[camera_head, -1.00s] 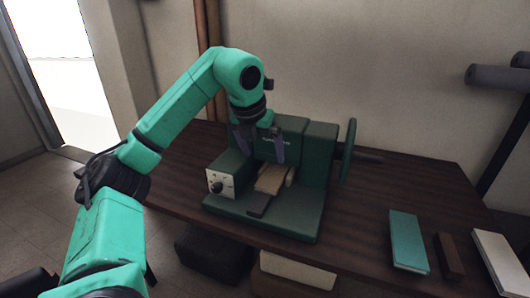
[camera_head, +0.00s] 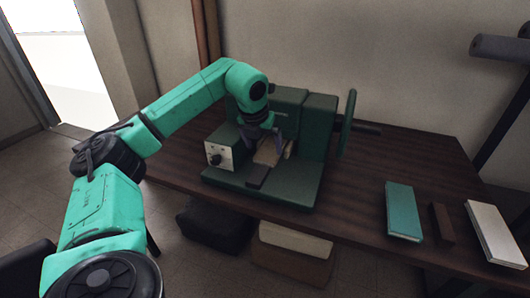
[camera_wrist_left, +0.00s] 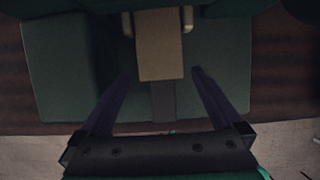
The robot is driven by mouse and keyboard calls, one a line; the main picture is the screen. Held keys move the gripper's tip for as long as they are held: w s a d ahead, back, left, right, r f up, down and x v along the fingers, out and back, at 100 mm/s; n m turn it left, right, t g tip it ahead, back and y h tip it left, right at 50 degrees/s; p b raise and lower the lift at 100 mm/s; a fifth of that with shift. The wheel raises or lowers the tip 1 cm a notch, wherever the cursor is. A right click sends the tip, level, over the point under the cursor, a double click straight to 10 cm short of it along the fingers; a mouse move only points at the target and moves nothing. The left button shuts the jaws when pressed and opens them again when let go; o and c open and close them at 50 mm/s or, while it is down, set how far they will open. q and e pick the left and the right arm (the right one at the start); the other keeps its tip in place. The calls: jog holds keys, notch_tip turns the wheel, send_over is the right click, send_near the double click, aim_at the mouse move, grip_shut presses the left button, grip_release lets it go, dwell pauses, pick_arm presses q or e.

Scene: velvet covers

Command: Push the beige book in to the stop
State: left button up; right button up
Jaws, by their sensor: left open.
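The beige book (camera_head: 269,154) lies in the green machine (camera_head: 318,115), between its low control box and its tall right block. It also shows in the left wrist view (camera_wrist_left: 160,45), with its near end toward my gripper. My left gripper (camera_head: 264,145) is open above the book and partly hides it. In the left wrist view the fingertips (camera_wrist_left: 160,73) are spread to either side of the book's near end, with nothing between them gripped. I cannot tell whether they touch it. The book's far end is hidden. My right gripper is not in view.
A dark strip (camera_head: 257,176) lies in front of the book on the machine's base. A handwheel (camera_head: 347,123) stands at the machine's right. A teal book (camera_head: 403,210), a brown block (camera_head: 442,223) and a white book (camera_head: 494,231) lie on the table's right. The table between is clear.

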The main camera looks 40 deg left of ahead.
aim_at(266, 156)
pick_arm(q)
jog(key=x, duration=0.4)
jog(key=shift+w+f, duration=0.15)
jog(key=shift+f, duration=0.15)
